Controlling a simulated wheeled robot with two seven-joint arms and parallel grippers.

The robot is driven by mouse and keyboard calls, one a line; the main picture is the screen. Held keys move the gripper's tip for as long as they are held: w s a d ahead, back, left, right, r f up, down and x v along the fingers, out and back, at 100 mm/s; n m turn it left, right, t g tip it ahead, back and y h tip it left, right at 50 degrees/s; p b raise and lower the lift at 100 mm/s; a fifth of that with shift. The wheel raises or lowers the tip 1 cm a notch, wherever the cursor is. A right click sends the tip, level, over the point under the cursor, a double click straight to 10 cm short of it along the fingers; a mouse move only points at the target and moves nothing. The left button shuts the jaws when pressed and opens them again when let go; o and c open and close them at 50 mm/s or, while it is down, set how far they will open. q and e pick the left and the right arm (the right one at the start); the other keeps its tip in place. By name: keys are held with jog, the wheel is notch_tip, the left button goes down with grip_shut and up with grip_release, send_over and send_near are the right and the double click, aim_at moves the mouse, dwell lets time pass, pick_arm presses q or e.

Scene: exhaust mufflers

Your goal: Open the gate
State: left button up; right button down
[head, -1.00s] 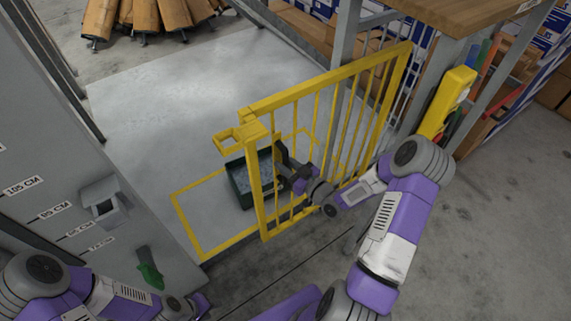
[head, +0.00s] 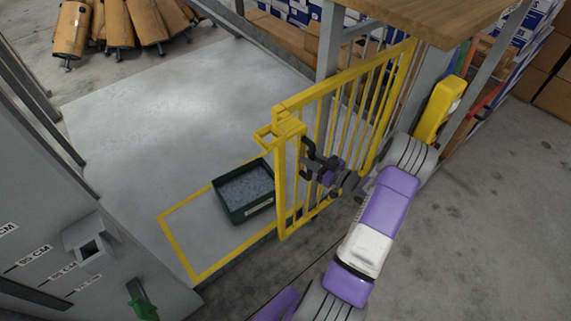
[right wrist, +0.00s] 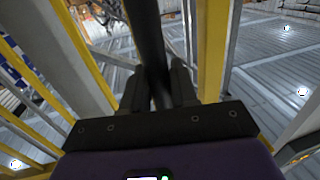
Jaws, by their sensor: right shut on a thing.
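The yellow barred gate (head: 345,85) stands swung open at an angle, with its free end and latch loop (head: 278,132) toward the middle of the head view. Its far end is beside the grey post at the right. A black handle (head: 309,147) sits on the gate's near side by the free end. My right gripper (head: 326,170) is at this handle and shut on it. In the right wrist view the dark handle bar (right wrist: 147,40) runs between the two fingers (right wrist: 157,90). My left gripper is out of the head view.
A green bin (head: 245,212) with grey contents stands on the floor, left of the gate's free end, within a yellow floor outline (head: 172,240). A grey wall with a catch box (head: 90,238) is at left. A wooden tabletop (head: 430,18) overhangs the gate's far end.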

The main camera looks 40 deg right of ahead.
jog(key=shift+s+d, duration=0.1)
jog(key=shift+d, duration=0.1)
jog(key=c, duration=1)
grip_release()
jog(key=shift+s, duration=0.1)
jog(key=shift+c, duration=0.2)
jog(key=shift+a, duration=0.1)
jog(key=s, duration=0.2)
jog(key=s+p, duration=0.1)
jog(key=s, duration=0.2)
jog(key=s+d, duration=0.1)
jog(key=s, duration=0.1)
jog(key=shift+s+p, duration=0.2)
jog(key=shift+p, duration=0.15)
